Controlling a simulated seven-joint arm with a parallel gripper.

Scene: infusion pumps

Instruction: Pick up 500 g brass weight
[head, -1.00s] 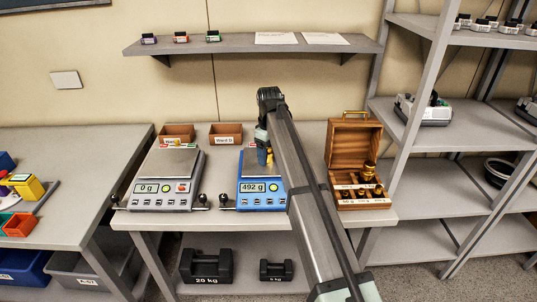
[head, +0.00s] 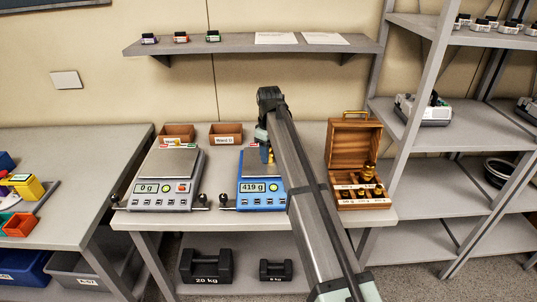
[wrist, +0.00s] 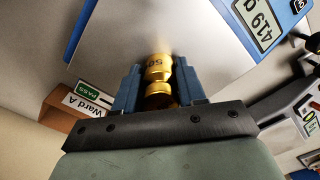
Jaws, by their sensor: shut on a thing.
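The brass weight (wrist: 158,68) is between the two blue fingers of my gripper (wrist: 158,84) in the wrist view. My gripper is shut on it. The digits on its top are only partly legible, starting with what looks like "50". The weight is over the metal pan of the blue scale (head: 262,203), whose display reads 419 g in the head view; the wrist view also shows the display (wrist: 263,20). The reading suggests the weight still bears on the pan. In the head view my arm hides much of the blue scale and most of the weight.
A grey scale (head: 160,201) reading 0 g stands to the left. A wooden case (head: 355,150) with smaller brass weights stands open to the right. Two small wooden trays (head: 226,139) are behind the scales. A wall shelf (head: 250,46) runs above.

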